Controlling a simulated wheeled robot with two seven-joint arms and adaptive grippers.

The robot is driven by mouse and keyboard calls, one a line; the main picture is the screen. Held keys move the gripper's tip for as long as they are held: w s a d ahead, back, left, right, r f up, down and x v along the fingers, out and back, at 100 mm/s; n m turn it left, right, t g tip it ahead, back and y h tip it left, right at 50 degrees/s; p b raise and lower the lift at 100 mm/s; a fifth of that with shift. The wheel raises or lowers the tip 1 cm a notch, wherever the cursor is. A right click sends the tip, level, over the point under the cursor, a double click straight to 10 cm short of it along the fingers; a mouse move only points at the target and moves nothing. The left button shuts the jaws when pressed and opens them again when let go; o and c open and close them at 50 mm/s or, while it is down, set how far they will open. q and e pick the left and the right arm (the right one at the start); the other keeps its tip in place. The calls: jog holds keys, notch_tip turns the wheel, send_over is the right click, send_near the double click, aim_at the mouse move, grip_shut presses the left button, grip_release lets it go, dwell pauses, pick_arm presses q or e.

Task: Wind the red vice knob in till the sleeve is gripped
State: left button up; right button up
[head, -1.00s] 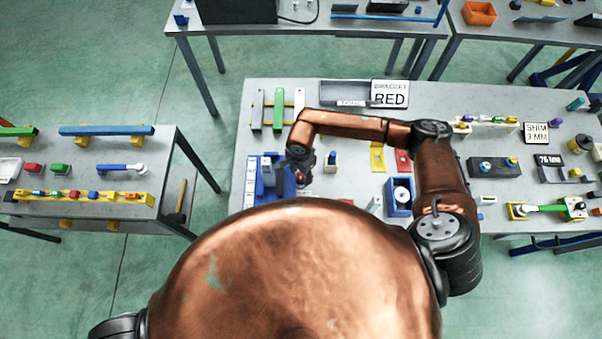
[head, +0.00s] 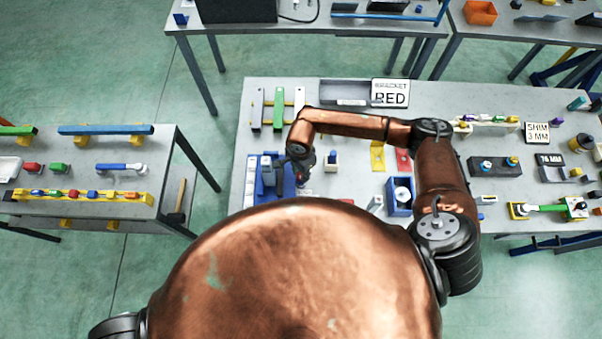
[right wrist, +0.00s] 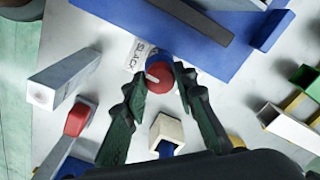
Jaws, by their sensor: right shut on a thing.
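The blue vice (head: 256,188) stands at the left end of the middle table and shows as a blue slab in the right wrist view (right wrist: 225,58). The red vice knob (right wrist: 160,78), with a pale mark on top, is at the vice's edge beside a label reading "SLACK" (right wrist: 141,55). My right gripper (right wrist: 162,76) has its two dark fingers on either side of the knob, shut on it. In the head view my right gripper (head: 302,172) is at the vice's right side. I cannot make out the sleeve clearly. My left gripper is out of view.
A pale block with a blue peg (right wrist: 167,132) stands close to the right fingers. A grey block (right wrist: 70,78) and a red-topped piece (right wrist: 77,119) lie left in the wrist view. Green, grey and white bars (head: 278,108) lie behind the vice.

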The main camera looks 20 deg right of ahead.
jog(key=m+b, duration=0.3)
jog(key=shift+f+m, duration=0.2)
jog(key=shift+m, duration=0.1)
jog(key=m+b, duration=0.3)
jog(key=shift+m, duration=0.3)
jog(key=m+b, duration=0.2)
jog(key=m, duration=0.1)
jog(key=shift+m, duration=0.3)
jog(key=m+b, duration=0.2)
jog(key=m, duration=0.1)
jog(key=shift+m, duration=0.3)
jog(key=m+b, duration=0.1)
jog(key=m, duration=0.2)
jog(key=shift+r+m+b, duration=0.1)
jog(key=shift+m+b, duration=0.2)
jog(key=shift+m, duration=0.1)
jog(key=m+b, duration=0.1)
jog(key=m, duration=0.2)
jog(key=shift+m, duration=0.3)
jog(key=m, duration=0.3)
jog(key=shift+m, duration=2.1)
